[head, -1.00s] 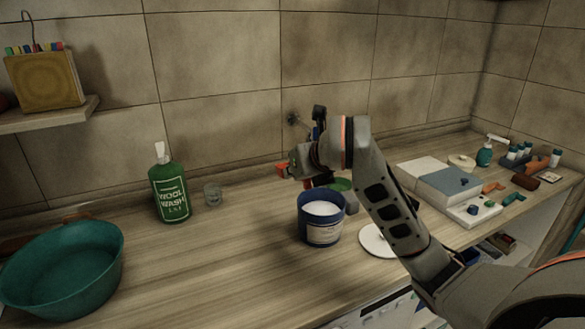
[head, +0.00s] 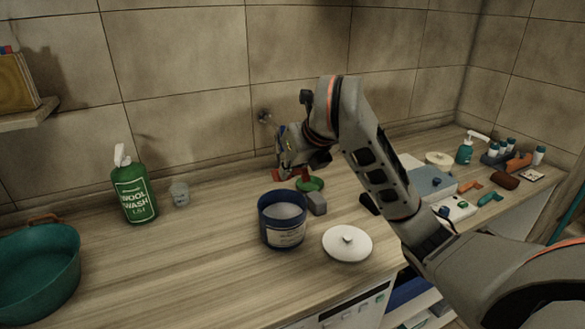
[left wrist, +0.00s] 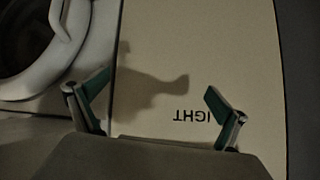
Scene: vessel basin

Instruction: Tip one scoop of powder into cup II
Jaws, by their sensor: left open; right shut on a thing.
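A blue tub (head: 283,232) with pale powder (head: 285,211) inside stands open on the counter. Its white lid (head: 347,243) lies to its right. A small clear cup (head: 180,194) stands beside the green bottle; I cannot read any mark on it. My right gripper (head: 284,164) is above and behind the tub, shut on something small. A red part (head: 279,174) shows at its fingertips; its shape is unclear, and I cannot tell whether it is a scoop. In the left wrist view my left gripper (left wrist: 155,108) is open and empty before a pale panel.
A green wool wash bottle (head: 134,191) and a teal basin (head: 38,272) stand at left. Several small items and a teal pump bottle (head: 465,150) crowd the right.

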